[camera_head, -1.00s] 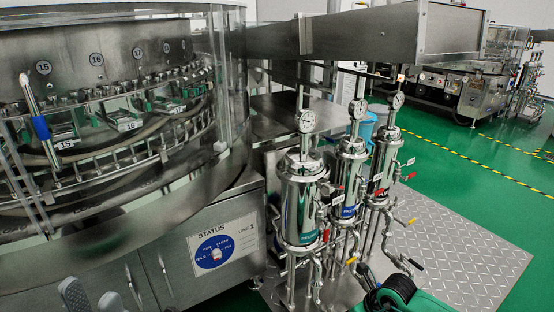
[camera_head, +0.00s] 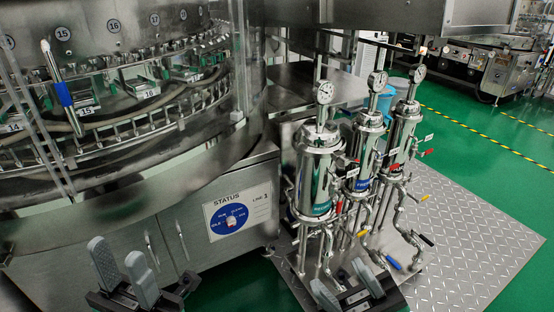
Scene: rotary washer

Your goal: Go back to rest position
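My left gripper (camera_head: 122,272) is at the bottom left, in front of the washer's lower cabinet doors. Its two grey fingers stand apart with nothing between them. My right gripper (camera_head: 346,290) is at the bottom centre, in front of the foot of the filter housings. Its two grey fingers are spread, and I see nothing held between them.
The rotary washer (camera_head: 150,190) fills the left, with a blue STATUS dial (camera_head: 232,218) on its cabinet. Three steel filter housings (camera_head: 318,175) with gauges and valves stand on a tread-plate floor (camera_head: 455,235). Green floor (camera_head: 510,180) lies open to the right.

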